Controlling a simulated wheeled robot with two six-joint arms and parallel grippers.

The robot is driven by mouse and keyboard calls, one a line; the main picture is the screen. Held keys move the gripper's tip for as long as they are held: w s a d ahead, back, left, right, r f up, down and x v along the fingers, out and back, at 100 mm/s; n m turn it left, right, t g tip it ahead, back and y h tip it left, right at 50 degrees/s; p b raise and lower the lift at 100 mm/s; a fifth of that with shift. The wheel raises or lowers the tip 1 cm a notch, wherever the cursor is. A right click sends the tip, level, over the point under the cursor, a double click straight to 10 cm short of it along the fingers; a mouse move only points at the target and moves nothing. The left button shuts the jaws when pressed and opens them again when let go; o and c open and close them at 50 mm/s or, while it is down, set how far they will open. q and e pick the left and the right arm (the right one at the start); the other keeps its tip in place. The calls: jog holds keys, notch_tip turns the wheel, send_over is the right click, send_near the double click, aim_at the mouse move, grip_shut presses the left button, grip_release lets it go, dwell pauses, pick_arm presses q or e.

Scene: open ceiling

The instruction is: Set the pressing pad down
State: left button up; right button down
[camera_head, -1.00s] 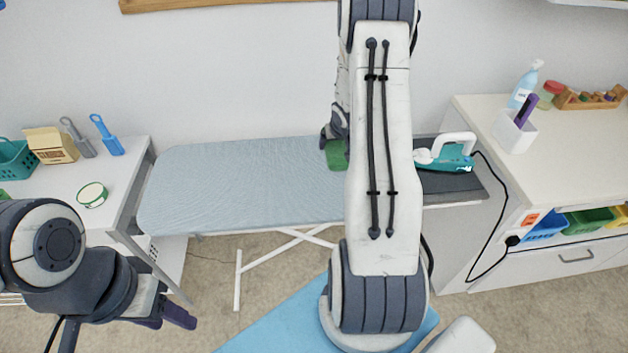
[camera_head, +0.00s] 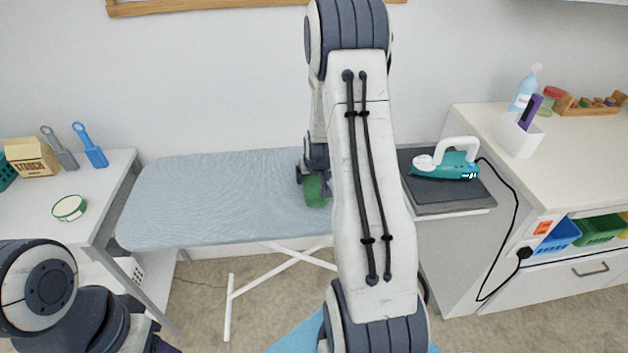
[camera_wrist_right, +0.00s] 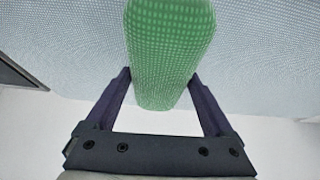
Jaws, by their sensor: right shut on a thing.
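The pressing pad is a green, finely patterned block (camera_head: 317,191), partly hidden behind my right arm in the head view. It fills the top middle of the right wrist view (camera_wrist_right: 168,50). My right gripper (camera_wrist_right: 165,85) is shut on it, one dark finger on each side. In the head view the right gripper (camera_head: 308,178) is over the right part of the light blue ironing board (camera_head: 210,195). I cannot tell whether the pad touches the board. My left arm is at the lower left; its fingers are almost wholly out of the frame.
A teal and white iron (camera_head: 452,165) rests on a dark plate (camera_head: 440,190) at the board's right end; its black cord runs to the right cabinet (camera_head: 540,190). A left table (camera_head: 100,185) holds a carton, brushes and a round tin. The board's left half is clear.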

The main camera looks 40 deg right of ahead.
jog(key=shift+f, duration=0.35)
jog(key=shift+f, duration=0.15)
grip_release()
